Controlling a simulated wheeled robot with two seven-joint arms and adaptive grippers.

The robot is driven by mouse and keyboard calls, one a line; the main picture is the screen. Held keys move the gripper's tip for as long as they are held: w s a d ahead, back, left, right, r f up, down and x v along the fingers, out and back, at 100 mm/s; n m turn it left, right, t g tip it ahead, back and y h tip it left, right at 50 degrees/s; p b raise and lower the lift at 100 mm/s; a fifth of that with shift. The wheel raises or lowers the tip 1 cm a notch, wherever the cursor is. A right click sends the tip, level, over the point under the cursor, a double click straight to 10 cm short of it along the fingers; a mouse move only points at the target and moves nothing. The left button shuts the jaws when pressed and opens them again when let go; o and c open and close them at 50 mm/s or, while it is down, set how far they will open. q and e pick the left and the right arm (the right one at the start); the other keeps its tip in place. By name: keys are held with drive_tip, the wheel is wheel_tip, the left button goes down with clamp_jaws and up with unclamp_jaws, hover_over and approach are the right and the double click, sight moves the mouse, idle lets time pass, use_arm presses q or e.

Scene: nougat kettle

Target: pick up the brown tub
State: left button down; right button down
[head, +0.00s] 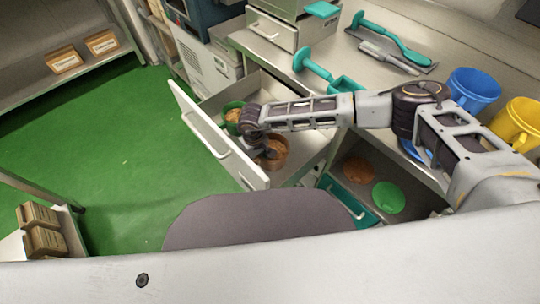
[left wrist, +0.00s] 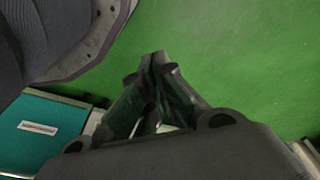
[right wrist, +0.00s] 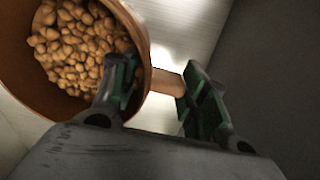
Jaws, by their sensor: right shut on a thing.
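The brown tub (head: 277,152) sits in the open drawer in the head view. In the right wrist view the brown tub (right wrist: 30,85) is full of small tan nut-like pieces, and a short lighter-brown stub sticks out from its side. My right gripper (head: 262,147) is at the tub's rim. In its wrist view my right gripper (right wrist: 160,88) is shut on the tub, with one finger over the rim side and the other beyond the stub. My left gripper (left wrist: 158,62) is shut and empty above the green floor; it is outside the head view.
A green tub (head: 232,116) with brown contents stands beside the brown tub in the drawer (head: 213,133). The counter holds teal tools (head: 313,66), a blue mug (head: 474,88) and a yellow mug (head: 515,122). A lower compartment holds a green round lid (head: 388,198).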

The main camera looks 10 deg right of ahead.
use_arm(q)
drive_tip(key=shift+w+r, duration=0.2)
drive_tip(key=shift+w, duration=0.05)
use_arm(e)
drive_tip(key=shift+r, duration=0.15)
